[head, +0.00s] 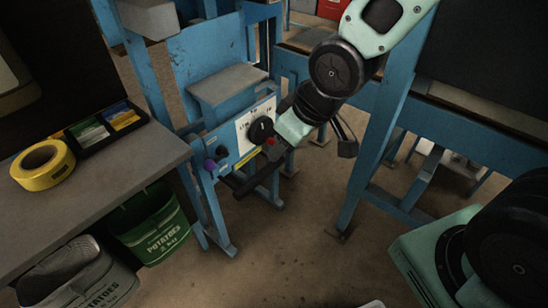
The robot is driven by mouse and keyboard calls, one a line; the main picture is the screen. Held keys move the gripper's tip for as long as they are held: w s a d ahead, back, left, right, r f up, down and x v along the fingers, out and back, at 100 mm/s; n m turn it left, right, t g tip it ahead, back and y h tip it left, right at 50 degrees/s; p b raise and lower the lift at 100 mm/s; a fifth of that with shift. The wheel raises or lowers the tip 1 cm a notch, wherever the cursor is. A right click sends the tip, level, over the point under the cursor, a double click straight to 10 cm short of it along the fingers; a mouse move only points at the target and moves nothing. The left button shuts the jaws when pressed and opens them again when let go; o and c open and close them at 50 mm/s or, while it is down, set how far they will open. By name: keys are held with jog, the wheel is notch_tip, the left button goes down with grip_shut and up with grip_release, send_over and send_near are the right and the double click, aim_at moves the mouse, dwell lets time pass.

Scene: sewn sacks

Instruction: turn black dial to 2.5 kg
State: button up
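The black dial (261,130) sits on a white scale plate (243,126) on the front of a blue machine. A short white mark shows on the dial, pointing roughly upward. The printing around it is too small to read. My gripper (262,164) is close to the dial, at its lower right. The dial's face still shows, and I cannot tell whether the gripper touches it. The fingers are dark and small here, so their opening is unclear.
A purple knob (221,152) and a dark knob (210,165) are left of the dial. A grey bench (120,165) at left holds yellow tape (43,166) and a black tray (97,132). A green potato sack (152,228) stands below. Blue frame legs (372,150) stand right.

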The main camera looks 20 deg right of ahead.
jog(key=w+d+f+t+y+b, duration=0.25)
jog(key=w+f+b, duration=0.35)
jog(key=f, duration=0.3)
jog(key=w+d+f+t+y+b, duration=0.1)
jog(key=w+d+f+t+b, duration=0.25)
jog(key=w+f+b, duration=0.45)
jog(key=d+f+m+t+y+b, duration=0.3)
jog(key=d+f+t+b, duration=0.3)
jog(key=d+f+b, duration=0.5)
jog(key=b+x, duration=0.1)
jog(key=x, duration=0.4)
jog(key=b+x, duration=0.2)
jog(key=x, duration=0.4)
jog(key=a+f+b+x, duration=0.1)
jog(key=x, duration=0.5)
jog(key=shift+s+a, duration=0.15)
jog(key=shift+s, duration=0.1)
jog(key=shift+r, duration=0.1)
jog(key=c, duration=1)
